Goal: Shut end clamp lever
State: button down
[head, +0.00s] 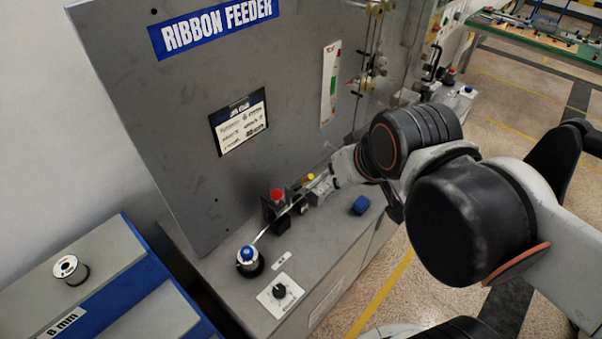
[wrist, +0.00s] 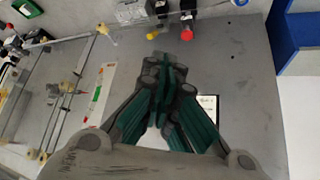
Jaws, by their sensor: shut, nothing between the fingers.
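On the ribbon feeder's ledge, a dark clamp block with a red knob (head: 277,195) stands beside a block with a yellow knob (head: 308,178). The red knob also shows at the top of the wrist view (wrist: 187,34). No label shows which one is the end clamp lever, and I cannot tell the lever's position. My gripper (wrist: 165,65) is shut and empty in the wrist view, its fingertips appearing just below the knobs and apart from the red one. In the head view my gripper is small, beside the yellow-knob block; its fingertips are hard to make out.
A spool with a blue hub (head: 247,258) sits on the ledge, with a pale strip running towards the clamps. The grey upright panel (head: 190,130) stands behind. A blue-and-grey bench (head: 130,275) is at left.

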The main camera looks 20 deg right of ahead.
jog(key=w+f+n+g+b, duration=0.1)
jog(key=w+f+n+b, duration=0.2)
jog(key=w, duration=0.8)
jog(key=w+a+f+n+g+y+b, duration=0.1)
jog(key=w+f+n+b, duration=0.3)
jog(key=w, duration=0.8)
notch_tip(320, 180, down, 3)
jog(key=shift+r+n+g+y, duration=0.2)
jog(key=shift+n+g+y, duration=0.15)
jog(key=shift+g, duration=0.25)
jog(key=b, duration=0.3)
send_over(301, 180)
notch_tip(301, 180, down, 12)
jog(key=shift+r, duration=0.2)
